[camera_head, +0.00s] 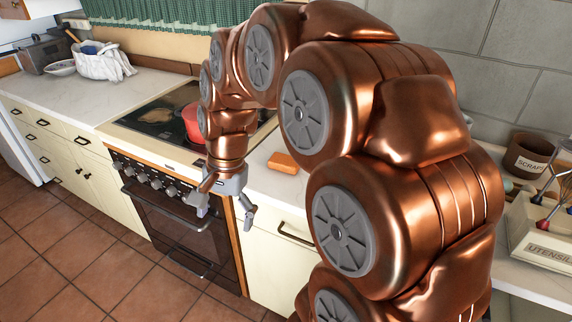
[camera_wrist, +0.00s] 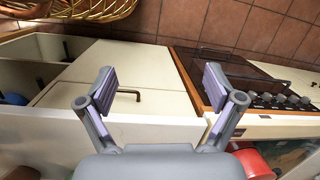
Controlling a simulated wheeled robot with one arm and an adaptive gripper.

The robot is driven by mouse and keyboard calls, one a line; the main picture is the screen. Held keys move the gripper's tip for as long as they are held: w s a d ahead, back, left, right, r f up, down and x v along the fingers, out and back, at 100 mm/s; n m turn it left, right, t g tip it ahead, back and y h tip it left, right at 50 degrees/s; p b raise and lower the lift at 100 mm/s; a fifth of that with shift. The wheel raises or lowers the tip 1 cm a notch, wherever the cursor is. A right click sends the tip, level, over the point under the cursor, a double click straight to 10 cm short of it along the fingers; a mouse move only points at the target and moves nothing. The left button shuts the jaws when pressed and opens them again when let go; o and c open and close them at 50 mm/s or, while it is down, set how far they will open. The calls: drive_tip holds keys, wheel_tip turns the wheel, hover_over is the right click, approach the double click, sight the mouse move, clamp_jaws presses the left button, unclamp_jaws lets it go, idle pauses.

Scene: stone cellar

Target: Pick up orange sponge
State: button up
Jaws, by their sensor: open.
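The orange sponge (camera_head: 283,162) lies flat on the pale counter just right of the stove, beside my arm in the head view. I cannot make it out in the wrist view. My gripper (camera_head: 224,208) points down in front of the stove and counter edge, to the left of the sponge and apart from it. In the wrist view my gripper (camera_wrist: 160,92) has its two fingers wide apart with nothing between them. Cabinet fronts and the counter edge show beyond the fingers.
A red pot (camera_head: 191,123) stands on the stove (camera_head: 150,112); it also shows in the wrist view (camera_wrist: 253,163). A scraps pot (camera_head: 528,158) and a utensil box (camera_head: 545,245) stand at right. A white bag (camera_head: 103,62) sits on the left counter (camera_head: 60,92).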

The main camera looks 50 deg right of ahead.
drive_tip(key=w+d+m+t, duration=0.1)
drive_tip(key=w+d+m, duration=0.4)
drive_tip(key=d, duration=0.2)
drive_tip(key=m+t+b, duration=0.1)
drive_tip(key=m+t, duration=0.2)
drive_tip(key=m, duration=1.1)
approach(288, 160)
drive_tip(key=shift+x, duration=1)
drive_tip(key=shift+f+m, duration=0.1)
drive_tip(key=shift+m, duration=0.2)
drive_tip(key=shift+f, duration=0.35)
drive_tip(key=shift+p+x, duration=0.95)
drive_tip(key=shift+x, duration=2.5)
drive_tip(key=shift+w+a+r, duration=0.1)
drive_tip(key=shift+w+r, duration=0.05)
drive_tip(key=shift+w, duration=0.05)
drive_tip(key=c, duration=0.9)
drive_tip(key=shift+c, duration=0.2)
